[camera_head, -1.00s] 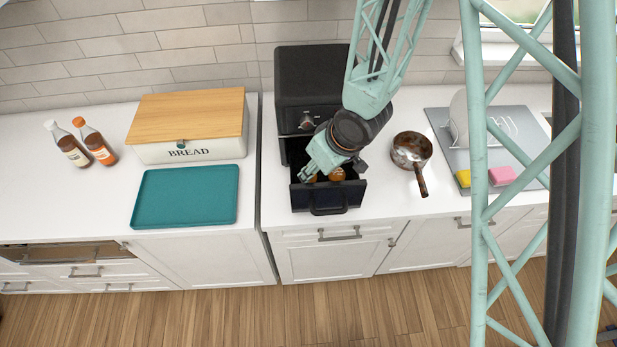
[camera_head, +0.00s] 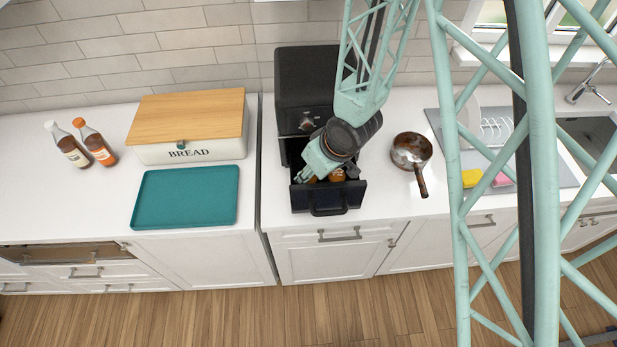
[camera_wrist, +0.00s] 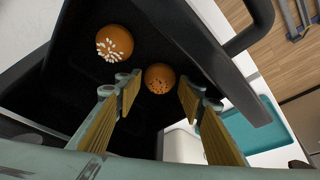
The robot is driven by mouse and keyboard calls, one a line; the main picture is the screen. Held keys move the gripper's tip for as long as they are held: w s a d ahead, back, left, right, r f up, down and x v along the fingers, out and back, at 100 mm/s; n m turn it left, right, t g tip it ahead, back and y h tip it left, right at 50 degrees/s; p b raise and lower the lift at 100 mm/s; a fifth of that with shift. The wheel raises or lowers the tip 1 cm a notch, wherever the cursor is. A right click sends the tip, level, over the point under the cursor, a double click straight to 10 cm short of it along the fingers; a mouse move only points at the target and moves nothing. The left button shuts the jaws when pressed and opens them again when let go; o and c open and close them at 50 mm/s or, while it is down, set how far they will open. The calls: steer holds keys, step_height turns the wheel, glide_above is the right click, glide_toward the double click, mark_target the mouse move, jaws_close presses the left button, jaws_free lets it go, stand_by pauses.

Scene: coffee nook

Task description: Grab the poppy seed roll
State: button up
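The poppy seed roll (camera_wrist: 160,76), a round brown roll with dark specks, lies in the black drawer (camera_wrist: 150,30) of the toaster oven. In the wrist view my gripper (camera_wrist: 158,96) is open, and the roll shows just beyond and between its fingertips. I cannot tell whether the fingers are touching it. A second roll with white seeds (camera_wrist: 114,43) lies beside it at the upper left. In the head view my gripper (camera_head: 308,174) reaches down into the pulled-out drawer and mostly covers the rolls, so which is which is unclear there.
The drawer's front wall and handle (camera_head: 327,207) stand close to my gripper. The black oven (camera_head: 303,80) rises behind. A pot (camera_head: 411,152) stands to the right. A teal tray (camera_head: 186,197) and a bread box (camera_head: 190,148) are on the left counter.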

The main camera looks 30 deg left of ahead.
steer(key=shift+x, duration=0.8)
steer(key=shift+c, duration=0.5)
steer(key=c, duration=0.5)
